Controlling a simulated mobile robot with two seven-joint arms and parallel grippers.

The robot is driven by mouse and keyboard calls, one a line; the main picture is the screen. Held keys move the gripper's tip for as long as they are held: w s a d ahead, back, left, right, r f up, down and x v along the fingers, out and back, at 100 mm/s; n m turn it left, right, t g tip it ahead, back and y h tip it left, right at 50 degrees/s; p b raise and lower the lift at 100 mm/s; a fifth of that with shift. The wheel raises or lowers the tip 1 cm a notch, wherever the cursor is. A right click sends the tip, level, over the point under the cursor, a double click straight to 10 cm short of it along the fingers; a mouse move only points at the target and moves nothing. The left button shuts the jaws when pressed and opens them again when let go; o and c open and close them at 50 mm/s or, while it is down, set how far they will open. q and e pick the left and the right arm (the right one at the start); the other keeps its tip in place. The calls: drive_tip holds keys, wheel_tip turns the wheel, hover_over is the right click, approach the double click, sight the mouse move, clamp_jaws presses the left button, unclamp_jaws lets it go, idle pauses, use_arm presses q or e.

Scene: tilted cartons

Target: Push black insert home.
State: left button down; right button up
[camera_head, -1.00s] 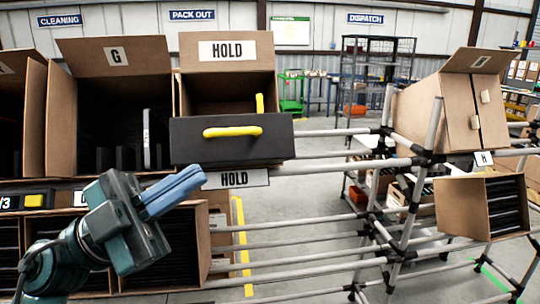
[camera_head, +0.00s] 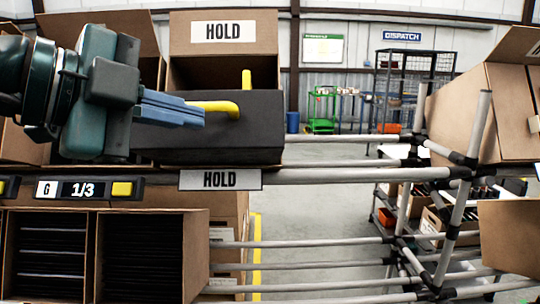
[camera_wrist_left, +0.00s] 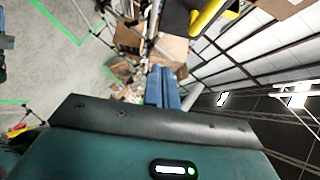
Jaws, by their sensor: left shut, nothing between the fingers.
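The black insert (camera_head: 250,135) has a yellow handle (camera_head: 222,106) on its front. It sits in the brown HOLD carton (camera_head: 222,70), its front jutting out of the carton toward me. A second yellow piece stands upright behind it. My left gripper (camera_head: 198,117) is shut and empty, its blue fingers in front of the insert's left part, beside the handle. Whether the fingertips touch is unclear. In the left wrist view the fingers (camera_wrist_left: 162,87) point toward a dark part of the insert (camera_wrist_left: 175,18) and the yellow handle (camera_wrist_left: 210,17).
A rail with a HOLD label (camera_head: 220,180) runs below the carton. Cartons of black dividers (camera_head: 140,255) stand on the lower level. A pipe rack (camera_head: 455,200) with tilted cartons (camera_head: 500,110) is at the right. Open floor (camera_head: 320,210) shows behind the rails.

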use_arm(q)
drive_tip(key=p, duration=0.2)
approach(268, 142)
drive_tip(key=x, duration=0.5)
drive_tip(key=shift+s+d+r, duration=0.15)
drive_tip(key=shift+s+d, duration=0.1)
drive_tip(key=shift+d, duration=0.1)
drive_tip(key=shift+w+f, duration=0.3)
drive_tip(key=shift+w, duration=0.2)
use_arm(e)
drive_tip(key=shift+w+a, duration=0.3)
drive_tip(key=shift+a, duration=0.05)
drive_tip(key=shift+g, duration=0.3)
